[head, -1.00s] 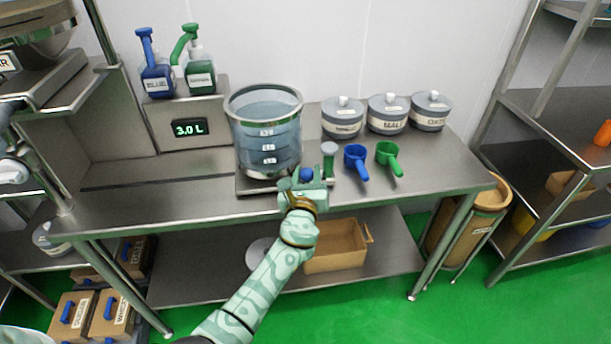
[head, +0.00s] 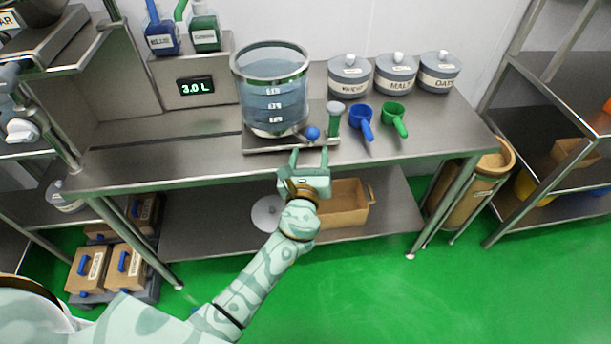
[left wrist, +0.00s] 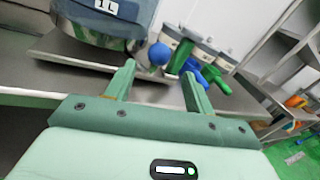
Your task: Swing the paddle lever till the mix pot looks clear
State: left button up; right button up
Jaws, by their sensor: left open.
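The mix pot (head: 271,97) is a clear vessel with level marks, standing on a steel base plate (head: 262,145) on the bench. Its content looks bluish grey, with a pale layer at the bottom. The paddle lever shows as a blue ball knob (head: 312,133) at the pot's lower right; it also shows in the left wrist view (left wrist: 159,54). My left gripper (head: 309,153) is open and empty, just in front of the bench edge and short of the knob. In the left wrist view the knob lies beyond and between the fingertips (left wrist: 160,73). My right gripper is not in view.
A green-handled, grey-topped tool (head: 334,118), a blue scoop (head: 365,123) and a green scoop (head: 395,119) lie right of the knob. Lidded tubs (head: 396,74) stand behind them. A display (head: 195,87) reads 3.0 L. The bench's left front is clear.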

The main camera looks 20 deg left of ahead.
pick_arm(q)
jog(key=v, duration=0.8)
jog(key=shift+s, duration=0.1)
